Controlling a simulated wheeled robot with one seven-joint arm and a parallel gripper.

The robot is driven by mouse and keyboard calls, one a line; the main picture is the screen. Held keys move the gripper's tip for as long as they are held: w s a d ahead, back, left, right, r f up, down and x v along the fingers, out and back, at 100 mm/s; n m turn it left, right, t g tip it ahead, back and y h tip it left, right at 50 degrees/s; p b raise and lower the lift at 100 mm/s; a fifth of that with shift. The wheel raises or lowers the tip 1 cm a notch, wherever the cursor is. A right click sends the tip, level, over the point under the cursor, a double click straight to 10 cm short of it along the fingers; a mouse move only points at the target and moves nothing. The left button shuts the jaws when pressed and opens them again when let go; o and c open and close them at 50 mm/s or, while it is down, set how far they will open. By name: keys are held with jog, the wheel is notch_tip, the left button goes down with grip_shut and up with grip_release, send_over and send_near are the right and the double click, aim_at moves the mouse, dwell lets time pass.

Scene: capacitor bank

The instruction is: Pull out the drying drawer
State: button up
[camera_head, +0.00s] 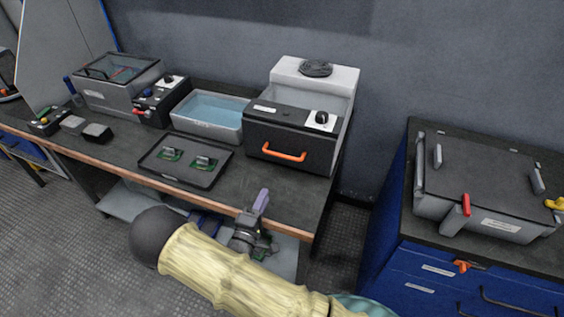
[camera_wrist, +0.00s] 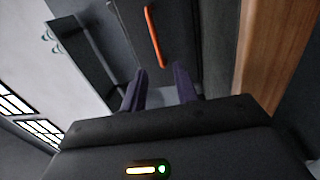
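The drying drawer is the dark front (camera_head: 262,134) of a grey box unit at the right end of the workbench, with an orange bar handle (camera_head: 284,151). The drawer looks shut. In the wrist view the dark drawer front (camera_wrist: 184,32) and the orange handle (camera_wrist: 154,36) lie ahead of the fingers. My gripper (camera_head: 262,200) is in front of and below the drawer, near the bench's front edge. Its two purple fingers (camera_wrist: 160,88) stand apart with nothing between them. They do not touch the handle.
A black tray (camera_head: 153,170) with two green boards lies left of the drawer. A water-filled tub (camera_head: 211,115) and a black control box (camera_head: 160,100) stand behind it. A blue cabinet (camera_head: 385,240) with a grey lidded box (camera_head: 485,190) stands at the right. The bench before the drawer is clear.

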aim_at(282, 156)
jog(key=shift+s+a+n+t, duration=0.15)
jog(key=shift+s+n+t, duration=0.15)
jog(key=shift+t, duration=0.1)
jog(key=p+x, duration=0.1)
jog(key=x, duration=1.6)
jog(key=shift+w+f+p, duration=0.15)
jog(key=shift+w+p, duration=0.05)
jog(key=shift+p, duration=0.15)
grip_shut()
